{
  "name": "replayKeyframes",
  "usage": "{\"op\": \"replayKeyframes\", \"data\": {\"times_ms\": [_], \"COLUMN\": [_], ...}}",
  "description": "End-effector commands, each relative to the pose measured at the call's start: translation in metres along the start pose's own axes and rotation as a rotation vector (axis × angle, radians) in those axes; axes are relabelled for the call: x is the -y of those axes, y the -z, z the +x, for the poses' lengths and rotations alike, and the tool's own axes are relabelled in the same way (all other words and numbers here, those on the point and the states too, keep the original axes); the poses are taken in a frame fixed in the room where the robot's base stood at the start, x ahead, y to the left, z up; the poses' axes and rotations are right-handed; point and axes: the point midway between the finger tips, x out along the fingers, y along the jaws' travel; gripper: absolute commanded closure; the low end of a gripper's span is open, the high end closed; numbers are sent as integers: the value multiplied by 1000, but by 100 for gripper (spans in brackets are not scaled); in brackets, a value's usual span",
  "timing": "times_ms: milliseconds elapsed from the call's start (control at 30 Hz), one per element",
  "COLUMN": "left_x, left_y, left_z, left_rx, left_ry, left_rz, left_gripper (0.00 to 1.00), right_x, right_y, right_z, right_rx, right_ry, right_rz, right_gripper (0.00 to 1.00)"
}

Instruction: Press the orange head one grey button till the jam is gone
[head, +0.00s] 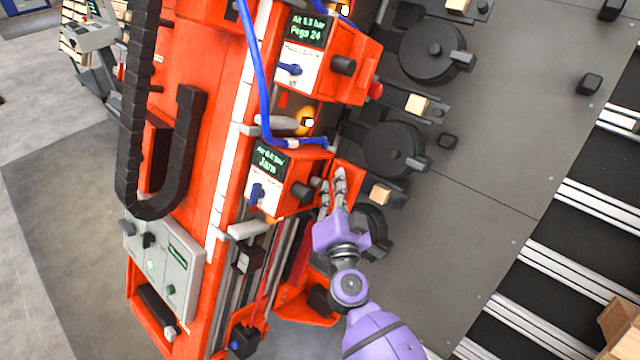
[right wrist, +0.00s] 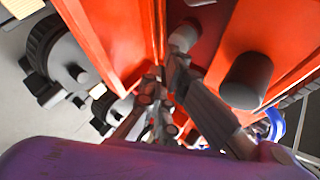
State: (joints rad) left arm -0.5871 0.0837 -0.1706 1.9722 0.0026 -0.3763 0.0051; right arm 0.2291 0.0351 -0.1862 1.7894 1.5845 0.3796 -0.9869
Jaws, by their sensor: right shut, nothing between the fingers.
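The lower orange head (head: 290,200) has a display (head: 268,160) that reads "Jam". A dark cylinder (head: 303,192) sticks out of its side; it also shows large in the right wrist view (right wrist: 247,80). A smaller grey button (right wrist: 183,36) shows just beyond my fingertips in the right wrist view. My right gripper (head: 338,182) is shut and empty, at the right side of this head. Its fingers point at the head in the right wrist view (right wrist: 165,85). I cannot tell whether they touch the button. My left gripper is not in view.
The upper orange head (head: 345,50) reads "Pegs 24" and has a red button (head: 376,90). Black round feeders (head: 393,150) stand beside the heads. Blue hoses (head: 262,90) run along the gantry. A grey control box (head: 170,265) sits lower left.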

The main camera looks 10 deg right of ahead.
Motion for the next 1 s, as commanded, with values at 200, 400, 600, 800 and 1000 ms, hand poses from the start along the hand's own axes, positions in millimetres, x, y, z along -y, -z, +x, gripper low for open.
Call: {"op": "replayKeyframes", "data": {"times_ms": [200, 400, 600, 800, 1000], "left_x": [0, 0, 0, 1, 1], "left_y": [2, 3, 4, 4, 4], "left_z": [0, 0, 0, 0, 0], "left_rx": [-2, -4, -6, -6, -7], "left_ry": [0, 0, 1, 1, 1], "left_rz": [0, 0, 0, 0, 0], "left_gripper": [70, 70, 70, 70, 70], "right_x": [2, 3, 4, 5, 4], "right_y": [-1, -2, -4, -4, -4], "right_z": [2, 4, 5, 6, 5], "right_rx": [-1, 0, 0, 0, 1], "right_ry": [0, 0, 0, 0, 1], "right_rz": [0, 0, 1, 1, 1], "right_gripper": [100, 100, 100, 100, 100]}}
